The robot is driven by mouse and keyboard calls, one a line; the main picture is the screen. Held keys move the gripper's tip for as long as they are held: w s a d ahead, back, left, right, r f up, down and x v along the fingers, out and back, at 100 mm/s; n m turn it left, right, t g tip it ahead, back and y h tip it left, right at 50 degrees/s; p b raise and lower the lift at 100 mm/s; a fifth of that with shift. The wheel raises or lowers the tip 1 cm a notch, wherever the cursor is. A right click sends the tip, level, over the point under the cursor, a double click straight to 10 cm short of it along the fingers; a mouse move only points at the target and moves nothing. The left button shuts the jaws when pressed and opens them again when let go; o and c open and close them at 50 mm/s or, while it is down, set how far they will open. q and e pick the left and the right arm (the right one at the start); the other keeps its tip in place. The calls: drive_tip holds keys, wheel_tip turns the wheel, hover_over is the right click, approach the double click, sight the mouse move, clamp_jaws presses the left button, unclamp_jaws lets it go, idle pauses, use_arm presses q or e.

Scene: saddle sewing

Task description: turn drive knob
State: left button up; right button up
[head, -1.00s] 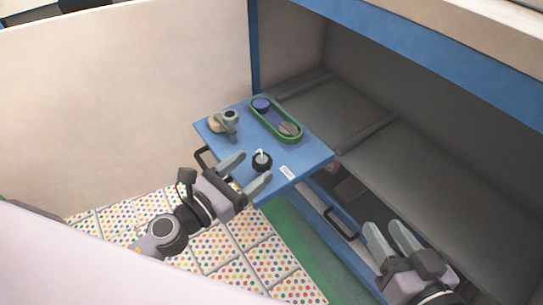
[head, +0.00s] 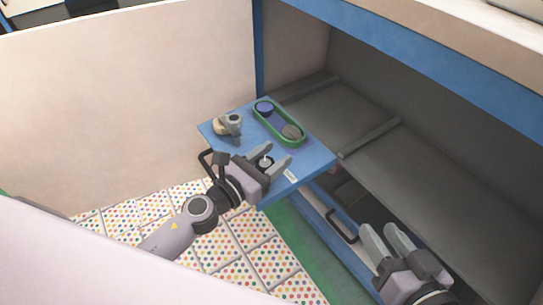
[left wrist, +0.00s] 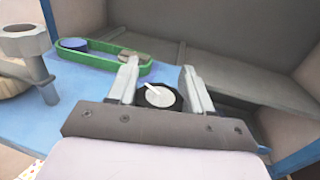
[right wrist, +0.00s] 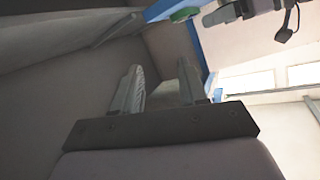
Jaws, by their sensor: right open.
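The drive knob (head: 265,162) is a black round knob with a white pointer on top, on the blue board (head: 318,158). In the left wrist view the knob (left wrist: 158,95) lies between the two fingers of my left gripper (left wrist: 158,82). My left gripper (head: 270,158) is open around the knob, with a visible gap at the sides; I cannot tell whether a finger touches it. My right gripper (head: 388,236) is open and empty, low at the right, away from the board; in the right wrist view its fingers (right wrist: 160,85) hold nothing.
A green belt loop (head: 278,124) runs around a blue pulley (head: 264,107) and a grey pulley (head: 292,132) on the board. A grey post-like part (head: 231,122) stands at the board's left. Black handles (head: 343,226) and an open drawer lie below. Grey shelf space is behind.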

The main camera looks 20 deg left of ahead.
use_arm(q)
drive_tip(key=shift+c, duration=1.4)
